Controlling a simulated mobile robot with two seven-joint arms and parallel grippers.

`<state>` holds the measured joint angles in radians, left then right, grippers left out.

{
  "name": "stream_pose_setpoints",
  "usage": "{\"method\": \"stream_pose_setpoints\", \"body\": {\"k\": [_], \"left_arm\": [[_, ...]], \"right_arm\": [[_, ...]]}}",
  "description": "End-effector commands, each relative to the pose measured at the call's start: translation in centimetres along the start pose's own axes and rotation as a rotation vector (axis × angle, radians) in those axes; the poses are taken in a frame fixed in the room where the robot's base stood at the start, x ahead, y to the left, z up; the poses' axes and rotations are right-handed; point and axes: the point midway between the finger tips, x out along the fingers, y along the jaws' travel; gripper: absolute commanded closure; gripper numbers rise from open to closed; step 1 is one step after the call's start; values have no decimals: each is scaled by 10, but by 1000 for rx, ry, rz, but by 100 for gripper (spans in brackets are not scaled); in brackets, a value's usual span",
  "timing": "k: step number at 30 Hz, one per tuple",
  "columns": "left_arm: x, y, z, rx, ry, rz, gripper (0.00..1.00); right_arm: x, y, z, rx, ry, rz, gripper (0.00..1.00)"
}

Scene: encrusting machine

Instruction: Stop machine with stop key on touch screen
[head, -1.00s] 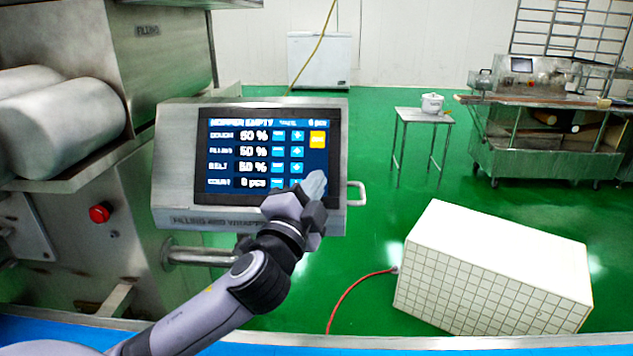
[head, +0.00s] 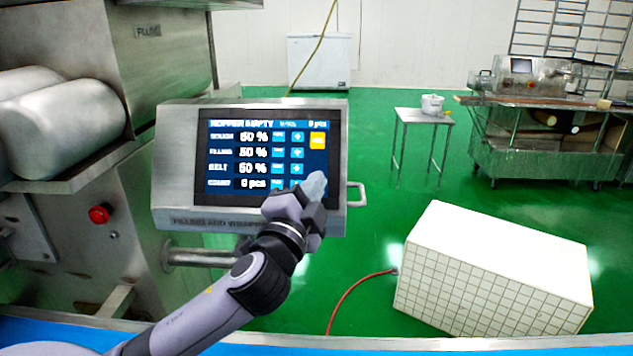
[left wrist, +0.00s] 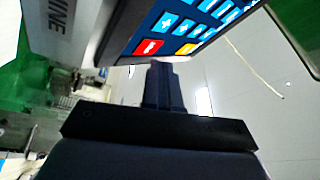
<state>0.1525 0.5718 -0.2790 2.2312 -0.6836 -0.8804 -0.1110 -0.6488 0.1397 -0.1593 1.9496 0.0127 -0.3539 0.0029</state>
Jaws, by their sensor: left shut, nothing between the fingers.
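The touch screen (head: 232,150) sits in a grey metal housing on the machine's arm. It reads "HOPPER EMPTY" and shows rows of percentages, blue keys and a yellow key (head: 318,141). In the left wrist view a red key (left wrist: 148,47) shows beside the yellow key (left wrist: 187,49), at the screen's edge. In the head view the red key is hidden behind my gripper. My left gripper (head: 316,184) is shut and empty, in front of the screen's lower right corner. In the left wrist view its fingertips (left wrist: 161,66) are close to the red key; I cannot tell whether they touch.
A red button (head: 100,214) is on the machine body at left. A handle (head: 357,194) sticks out at the housing's right side. A white tiled block (head: 495,265) stands on the green floor at right. A small table (head: 424,116) with a white pot stands behind.

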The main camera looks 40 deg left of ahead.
Motion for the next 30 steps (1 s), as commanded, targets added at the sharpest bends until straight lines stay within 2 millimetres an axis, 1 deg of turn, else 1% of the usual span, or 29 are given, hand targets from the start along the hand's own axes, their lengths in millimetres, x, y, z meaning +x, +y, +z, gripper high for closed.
{"method": "stream_pose_setpoints", "body": {"k": [20, 30], "left_arm": [[0, 0, 0, 0, 0, 0, 100], [6, 5, 4, -1, 0, 0, 100]], "right_arm": [[0, 0, 0, 0, 0, 0, 57], [2, 0, 3, 0, -1, 0, 57]]}}
